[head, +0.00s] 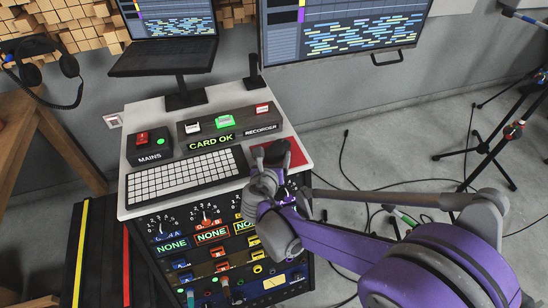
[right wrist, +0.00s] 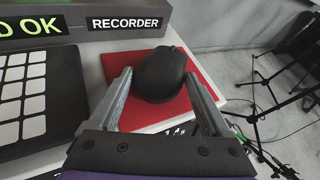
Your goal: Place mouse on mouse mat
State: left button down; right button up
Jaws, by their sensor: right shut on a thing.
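A black mouse (right wrist: 160,72) is over the red mouse mat (right wrist: 138,116) in the right wrist view. My right gripper (right wrist: 158,80) is shut on the mouse, with one grey finger on each side. In the head view, the right gripper (head: 270,168) is above the right end of the console top, and the red mat (head: 299,158) shows partly behind it. The dark mouse (head: 277,152) is small there. I cannot tell whether the mouse touches the mat or is slightly above it. My left gripper is not in view.
A white keyboard (head: 186,176) lies left of the mat. Behind are the recorder box (head: 232,124), the mains box (head: 149,146) and a large monitor (head: 345,28). A laptop (head: 165,55) stands at the back left. Cables and tripod stands (head: 490,146) are on the floor at right.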

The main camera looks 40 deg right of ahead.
jog(key=shift+f, duration=0.15)
jog(key=o, duration=1.2)
jog(key=shift+s+a+r, duration=0.1)
jog(key=shift+a+r, duration=0.05)
jog(key=shift+r, duration=0.15)
jog(key=p+v, duration=0.3)
jog(key=v, duration=0.8)
jog(key=s+a+f+m+g+y, duration=0.1)
jog(key=s+a+f+m+y, duration=0.1)
jog(key=s+m, duration=0.3)
jog(key=s+a+f+m+g+y, duration=0.2)
jog(key=s+a+f+m+y, duration=0.1)
jog(key=m, duration=1.1)
jog(key=s+a+f+m+g+y, duration=0.1)
jog(key=s+a+f+m+y, duration=0.1)
jog(key=s+a+m+y, duration=0.2)
jog(key=shift+s+f+m+g+y, duration=0.15)
jog(key=shift+s+m+y, duration=0.1)
jog(key=shift+s+m, duration=0.85)
jog(key=shift+s+f+m+g+y, duration=0.2)
jog(key=shift+s+m, duration=0.45)
jog(key=shift+m, duration=0.95)
